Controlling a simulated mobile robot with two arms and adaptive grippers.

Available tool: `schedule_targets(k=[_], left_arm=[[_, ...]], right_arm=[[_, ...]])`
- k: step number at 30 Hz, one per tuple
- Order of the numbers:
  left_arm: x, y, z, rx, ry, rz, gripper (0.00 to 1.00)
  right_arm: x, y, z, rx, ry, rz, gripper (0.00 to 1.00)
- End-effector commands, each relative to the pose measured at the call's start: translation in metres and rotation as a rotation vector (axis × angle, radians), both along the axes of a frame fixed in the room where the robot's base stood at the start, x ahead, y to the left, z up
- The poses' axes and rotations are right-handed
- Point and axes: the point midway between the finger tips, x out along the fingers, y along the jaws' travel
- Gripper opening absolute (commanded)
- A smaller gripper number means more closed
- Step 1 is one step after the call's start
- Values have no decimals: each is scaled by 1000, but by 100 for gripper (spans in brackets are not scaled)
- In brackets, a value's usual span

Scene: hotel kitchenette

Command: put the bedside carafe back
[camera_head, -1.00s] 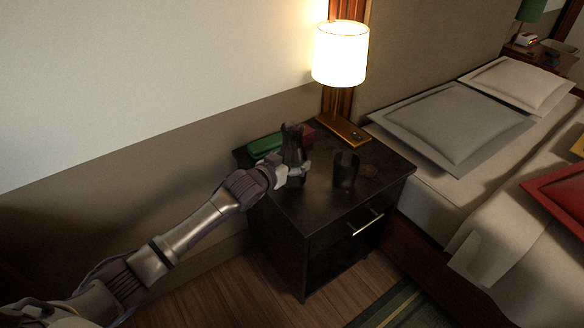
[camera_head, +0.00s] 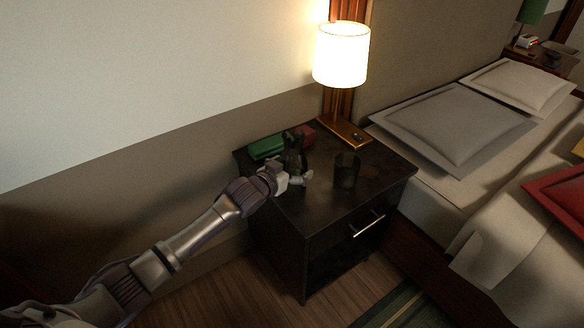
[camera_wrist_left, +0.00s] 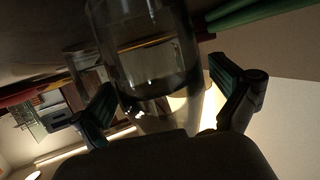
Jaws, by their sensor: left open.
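The dark, see-through glass carafe (camera_head: 294,156) stands near the left side of the dark nightstand top (camera_head: 315,207). My left gripper (camera_head: 291,181) is at its near side, low over the nightstand. In the left wrist view the carafe (camera_wrist_left: 150,55) fills the space before the open fingers (camera_wrist_left: 165,105), with one finger on each side. A gap shows at the right finger. Contact at the left finger cannot be told. Liquid shows inside the carafe. My right gripper is not in view.
A dark glass tumbler (camera_head: 346,171) stands right of the carafe. Green (camera_head: 266,147) and red (camera_head: 305,136) items lie behind it. A lit lamp (camera_head: 341,55) stands at the back. The nightstand's front right top is clear; a bed (camera_head: 440,165) adjoins on the right.

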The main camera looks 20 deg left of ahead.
Motion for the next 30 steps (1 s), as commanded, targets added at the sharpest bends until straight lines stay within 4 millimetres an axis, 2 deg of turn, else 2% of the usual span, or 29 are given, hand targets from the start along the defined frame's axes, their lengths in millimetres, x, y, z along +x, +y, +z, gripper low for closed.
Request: schedule_targets(k=[4,5,15,21,30], left_arm=[[-4,1,4,0,1,0,100],[-7,2,5,1,2,0,100],[-72,21,26,1,3,0,100],[-100,29,35,1,2,0,100],[-111,33,35,2,8,4,100]], right_arm=[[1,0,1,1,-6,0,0],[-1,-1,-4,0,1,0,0],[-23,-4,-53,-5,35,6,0],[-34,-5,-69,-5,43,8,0],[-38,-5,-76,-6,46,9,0]])
